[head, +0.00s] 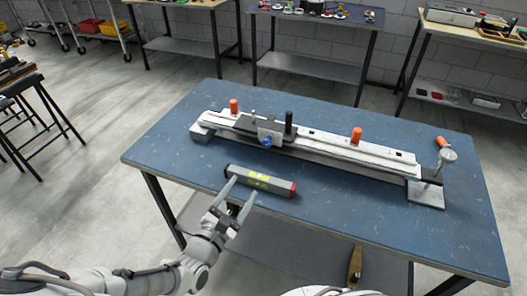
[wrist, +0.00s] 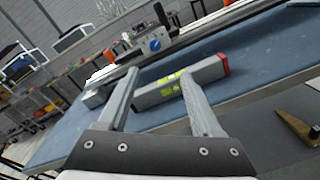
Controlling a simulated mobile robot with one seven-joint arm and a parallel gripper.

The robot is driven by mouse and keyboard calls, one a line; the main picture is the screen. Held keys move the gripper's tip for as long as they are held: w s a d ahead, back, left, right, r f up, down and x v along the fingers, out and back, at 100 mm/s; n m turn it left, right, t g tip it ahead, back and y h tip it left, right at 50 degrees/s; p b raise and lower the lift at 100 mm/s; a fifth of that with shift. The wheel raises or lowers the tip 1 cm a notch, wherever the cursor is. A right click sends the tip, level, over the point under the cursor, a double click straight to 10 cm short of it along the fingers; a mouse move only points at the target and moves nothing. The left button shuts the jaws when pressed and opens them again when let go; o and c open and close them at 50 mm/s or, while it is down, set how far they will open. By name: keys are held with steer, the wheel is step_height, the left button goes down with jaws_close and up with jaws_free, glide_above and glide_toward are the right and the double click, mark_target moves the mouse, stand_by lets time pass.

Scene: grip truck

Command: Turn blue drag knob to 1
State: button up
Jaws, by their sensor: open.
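The blue drag knob (head: 266,142) is on the front of the carriage (head: 270,128) of a long white slider rail on the blue table. In the wrist view the blue knob (wrist: 155,45) shows with a pale dial plate around it; its numbers are too small to read. My gripper (head: 240,188) is open and empty, near the table's front edge, in front of and below the knob. In the wrist view its two fingers (wrist: 158,84) point toward the rail, with a grey bar between and beyond them.
The grey bar (head: 262,181) with a red end and yellow-green labels lies on the table between my gripper and the rail. Orange knobs (head: 356,135) and a black post (head: 288,123) stand up from the rail. The tabletop (head: 370,215) at front right is clear.

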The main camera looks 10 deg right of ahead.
mark_target(266, 145)
steer(key=shift+n+t, duration=0.3)
steer(key=shift+n, duration=0.1)
steer(key=x, duration=0.5)
steer(key=b+x, duration=0.1)
steer(key=x, duration=1.1)
steer(key=shift+w+a+f+b, duration=0.3)
steer(key=shift+b, duration=0.05)
steer(key=shift+c, duration=0.2)
jaws_close()
